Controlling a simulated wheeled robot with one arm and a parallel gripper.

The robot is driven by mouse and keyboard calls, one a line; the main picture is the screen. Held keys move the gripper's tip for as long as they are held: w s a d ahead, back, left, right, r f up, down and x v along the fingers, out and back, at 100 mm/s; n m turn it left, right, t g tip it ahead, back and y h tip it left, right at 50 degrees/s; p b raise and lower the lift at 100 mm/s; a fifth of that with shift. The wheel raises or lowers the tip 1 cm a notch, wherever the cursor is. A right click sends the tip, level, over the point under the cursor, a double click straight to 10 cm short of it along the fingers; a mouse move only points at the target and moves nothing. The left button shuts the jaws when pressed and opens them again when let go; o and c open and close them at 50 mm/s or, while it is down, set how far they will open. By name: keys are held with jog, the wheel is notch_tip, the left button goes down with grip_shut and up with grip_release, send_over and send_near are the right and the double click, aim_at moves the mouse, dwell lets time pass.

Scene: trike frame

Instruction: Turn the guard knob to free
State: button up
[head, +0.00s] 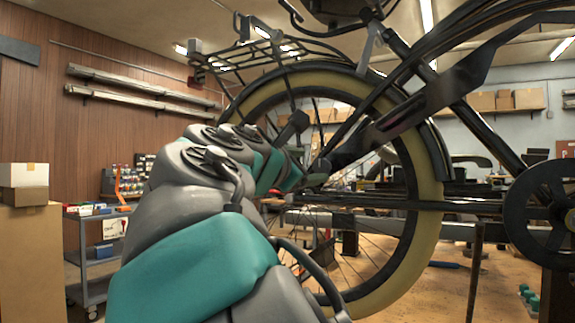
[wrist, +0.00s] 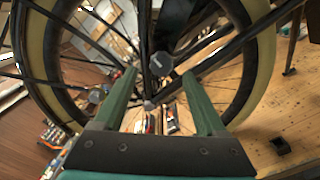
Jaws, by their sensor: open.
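The trike's rear wheel (head: 428,170) and the dark frame around it fill the middle and right of the head view. In the wrist view a round grey knob (wrist: 160,63) sits by the dark frame tubes, in line with the gap between my fingertips. It looks like the guard knob, but I cannot read its setting. My gripper (wrist: 160,75) is open, with one teal finger on each side and nothing between them. I cannot tell how far the knob is beyond the tips. In the head view my own arm hides most of my gripper.
Spokes and tubes surround my gripper closely. The chainwheel (head: 545,212) is at the right. A cart (head: 95,262) and cardboard boxes (head: 22,185) stand at the left. Wooden floor shows at the right in the wrist view.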

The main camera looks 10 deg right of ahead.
aim_at(320, 167)
jog(key=x, duration=0.7)
jog(key=shift+f, duration=0.1)
grip_shut()
dwell(0.4)
